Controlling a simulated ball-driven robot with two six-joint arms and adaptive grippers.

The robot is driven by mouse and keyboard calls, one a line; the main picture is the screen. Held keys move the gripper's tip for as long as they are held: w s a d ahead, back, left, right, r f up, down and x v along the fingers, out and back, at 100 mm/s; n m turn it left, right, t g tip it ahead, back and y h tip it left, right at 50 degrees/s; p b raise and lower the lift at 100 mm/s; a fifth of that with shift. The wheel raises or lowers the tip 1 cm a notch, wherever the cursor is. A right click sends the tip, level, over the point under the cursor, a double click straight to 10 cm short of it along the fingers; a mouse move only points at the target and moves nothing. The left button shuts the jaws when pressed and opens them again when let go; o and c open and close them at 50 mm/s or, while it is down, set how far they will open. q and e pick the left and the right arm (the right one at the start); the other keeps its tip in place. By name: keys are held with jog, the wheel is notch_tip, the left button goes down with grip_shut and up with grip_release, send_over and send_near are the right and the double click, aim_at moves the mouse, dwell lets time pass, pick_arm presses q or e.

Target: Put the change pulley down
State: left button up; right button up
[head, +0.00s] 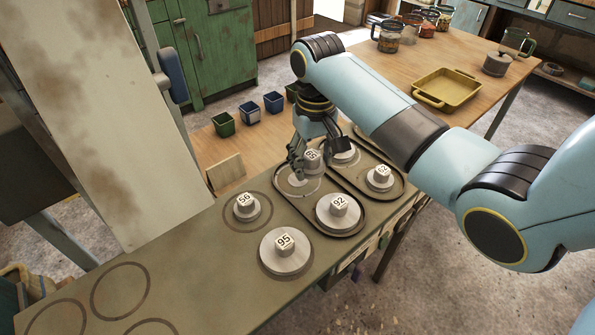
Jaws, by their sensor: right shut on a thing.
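My right gripper (300,158) reaches down from above, shut on a change pulley (312,157) by its numbered knob, which seems to read 61. The fingers partly hide this pulley; I cannot tell whether it touches the surface below. Other pulleys with numbered knobs stand around it: the 95 pulley (284,257) and the 56 pulley (245,212) on ringed spots of the bench (205,255), the 92 pulley (333,217) and a smaller one (380,180) in dark-rimmed trays. One more (345,153) is partly behind the gripper. My left gripper is out of view.
Empty ringed spots (120,290) lie at the bench's left end. A grey panel (110,120) stands at the left. Small bins (249,112) sit behind the bench. A wooden table (400,65) with a yellow tray (447,88) and jars stands at the back right.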

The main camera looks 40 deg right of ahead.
jog(key=w+f, duration=0.2)
jog(key=w, duration=0.1)
jog(key=shift+w+a+f+b, duration=0.1)
jog(key=shift+w+a+b, duration=0.05)
jog(key=shift+w+b, duration=0.15)
jog(key=shift+w+f, duration=0.35)
notch_tip(320, 180, down, 4)
jog(key=shift+r+b, duration=0.25)
jog(key=shift+b, duration=0.05)
jog(key=shift+f, duration=0.15)
jog(key=o, duration=1.2)
jog(key=shift+f, duration=0.1)
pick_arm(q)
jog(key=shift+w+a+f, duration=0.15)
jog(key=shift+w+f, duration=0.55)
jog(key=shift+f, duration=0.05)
